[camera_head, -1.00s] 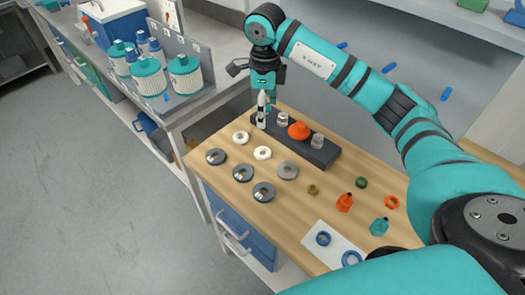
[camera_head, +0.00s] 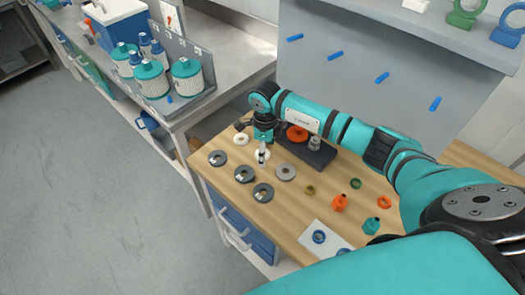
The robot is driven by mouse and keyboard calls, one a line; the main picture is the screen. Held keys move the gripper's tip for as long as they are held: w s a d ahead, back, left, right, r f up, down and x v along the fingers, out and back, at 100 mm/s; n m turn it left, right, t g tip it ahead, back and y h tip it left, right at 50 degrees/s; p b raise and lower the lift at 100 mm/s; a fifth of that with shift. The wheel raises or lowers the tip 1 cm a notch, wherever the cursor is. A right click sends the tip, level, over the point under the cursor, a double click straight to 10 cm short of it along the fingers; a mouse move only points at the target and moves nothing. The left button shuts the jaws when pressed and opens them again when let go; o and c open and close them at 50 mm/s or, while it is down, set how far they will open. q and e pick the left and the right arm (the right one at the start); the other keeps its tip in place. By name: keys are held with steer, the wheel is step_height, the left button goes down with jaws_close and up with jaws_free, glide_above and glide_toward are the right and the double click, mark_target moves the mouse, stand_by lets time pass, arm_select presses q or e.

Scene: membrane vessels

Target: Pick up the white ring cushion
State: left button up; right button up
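Two white rings lie on the wooden bench top. One white ring (camera_head: 241,139) lies at the back left, clear of the gripper. The other white ring (camera_head: 256,155) lies a little to the right and nearer. My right gripper (camera_head: 262,155) points down over this second ring and hides part of it. The fingertips look close to it, but I cannot tell whether they touch it. The fingers are small and seen edge-on, so their opening does not show. My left gripper is out of view.
Several grey rings (camera_head: 243,174) lie close in front and beside. Orange and teal fittings (camera_head: 371,226) and a white sheet (camera_head: 308,248) with blue rings lie to the right. Filter vessels (camera_head: 187,81) stand far left.

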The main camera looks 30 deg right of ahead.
steer(key=shift+f, duration=0.35)
steer(key=c, duration=0.9)
steer(key=shift+c, duration=0.2)
steer(key=shift+r, duration=0.2)
